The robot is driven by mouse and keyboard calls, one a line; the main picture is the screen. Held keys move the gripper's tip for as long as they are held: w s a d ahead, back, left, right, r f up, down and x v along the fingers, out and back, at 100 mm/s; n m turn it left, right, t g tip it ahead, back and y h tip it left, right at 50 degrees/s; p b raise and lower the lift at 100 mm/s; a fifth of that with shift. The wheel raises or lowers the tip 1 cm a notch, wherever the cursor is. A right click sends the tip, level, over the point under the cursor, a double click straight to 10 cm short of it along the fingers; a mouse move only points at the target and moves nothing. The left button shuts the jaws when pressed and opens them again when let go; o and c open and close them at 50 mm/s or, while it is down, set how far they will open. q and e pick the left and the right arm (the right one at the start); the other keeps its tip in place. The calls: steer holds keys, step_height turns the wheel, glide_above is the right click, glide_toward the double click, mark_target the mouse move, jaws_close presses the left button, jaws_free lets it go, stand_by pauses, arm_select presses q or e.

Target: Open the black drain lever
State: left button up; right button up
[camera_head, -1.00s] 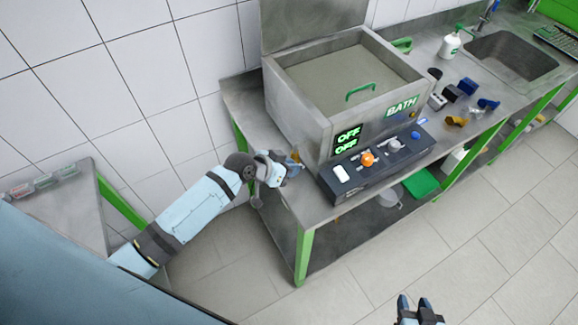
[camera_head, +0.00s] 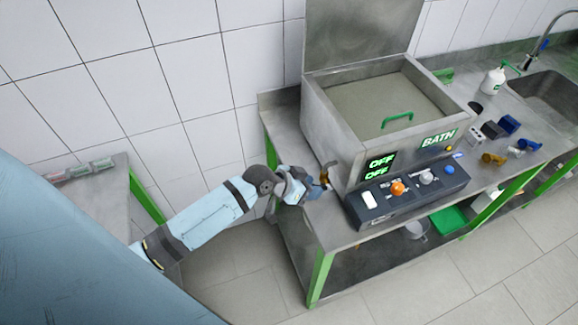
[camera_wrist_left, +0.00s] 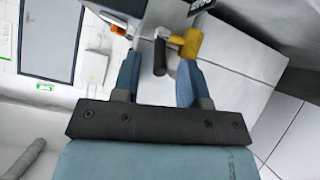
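The black drain lever (camera_wrist_left: 160,57) shows in the left wrist view, joined to a brass-yellow valve (camera_wrist_left: 191,43) on the bath's side. My left gripper (camera_wrist_left: 161,68) is open. Its two blue fingers stand on either side of the lever, with a gap visible on both sides. In the head view my left gripper (camera_head: 314,190) is at the left side of the steel bath (camera_head: 337,122), beside the brass valve (camera_head: 326,174). The lever is too small and covered to make out there. My right gripper is out of view.
A black control panel (camera_head: 414,191) with an orange knob (camera_head: 398,188) stands before the bath, close to the right of my left gripper. Several small fittings lie on the steel bench (camera_head: 480,178) at the right. A tiled wall is behind.

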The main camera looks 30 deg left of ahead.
arm_select(q)
steer(key=b+v, duration=0.1)
steer(key=v, duration=1)
steer(key=shift+c, duration=0.5)
